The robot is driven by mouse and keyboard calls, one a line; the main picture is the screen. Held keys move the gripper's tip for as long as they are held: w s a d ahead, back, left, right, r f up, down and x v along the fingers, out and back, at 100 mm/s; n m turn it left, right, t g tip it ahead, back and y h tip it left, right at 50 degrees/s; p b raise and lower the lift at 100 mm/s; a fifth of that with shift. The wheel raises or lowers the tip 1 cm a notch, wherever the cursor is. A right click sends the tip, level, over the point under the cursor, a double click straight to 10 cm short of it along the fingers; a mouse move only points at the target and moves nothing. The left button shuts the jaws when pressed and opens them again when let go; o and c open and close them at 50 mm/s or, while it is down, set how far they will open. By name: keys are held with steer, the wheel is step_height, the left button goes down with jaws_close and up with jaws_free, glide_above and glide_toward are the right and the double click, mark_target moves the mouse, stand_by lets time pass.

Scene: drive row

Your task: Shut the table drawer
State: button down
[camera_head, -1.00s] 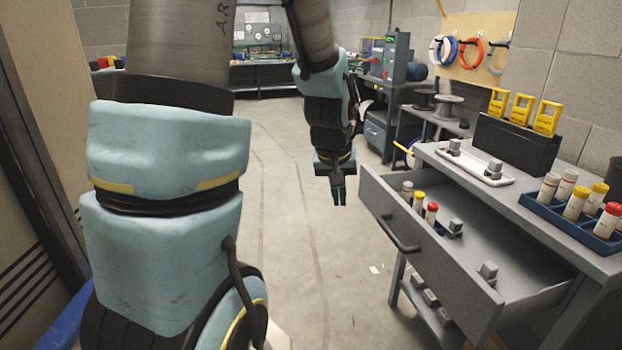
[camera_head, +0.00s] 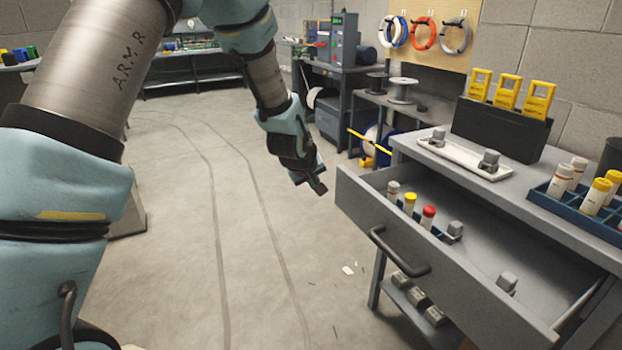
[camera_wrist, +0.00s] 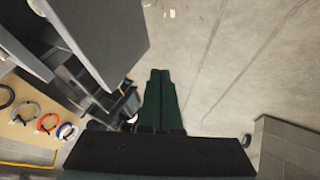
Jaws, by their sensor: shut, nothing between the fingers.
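The table drawer (camera_head: 440,262) is grey and stands pulled well out of the table (camera_head: 540,195) at the right of the head view. Its front carries a dark bar handle (camera_head: 400,252). Inside lie capped tubes (camera_head: 410,203) and small grey blocks (camera_head: 454,231). My gripper (camera_head: 322,187) is in the air to the left of the drawer's far front corner, apart from it. In the wrist view the green fingers (camera_wrist: 160,88) lie together with nothing between them. A grey panel edge shows at upper left there; I cannot tell if it is the drawer.
The tabletop holds a white tray (camera_head: 462,155), a black box with yellow-topped tools (camera_head: 500,128) and a blue tube rack (camera_head: 575,206). A lower shelf holds grey blocks (camera_head: 412,291).

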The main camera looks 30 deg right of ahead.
mark_target(337, 196)
steer(key=d+f, duration=0.1)
steer(key=d, duration=0.1)
steer(key=d+f+p, duration=0.1)
steer(key=d, duration=0.1)
steer(key=w+d+f, duration=0.1)
steer(key=d, duration=0.1)
steer(key=shift+w+d+f+p, duration=0.1)
steer(key=shift+d+f+p, duration=0.05)
steer(key=shift+f+p, duration=0.15)
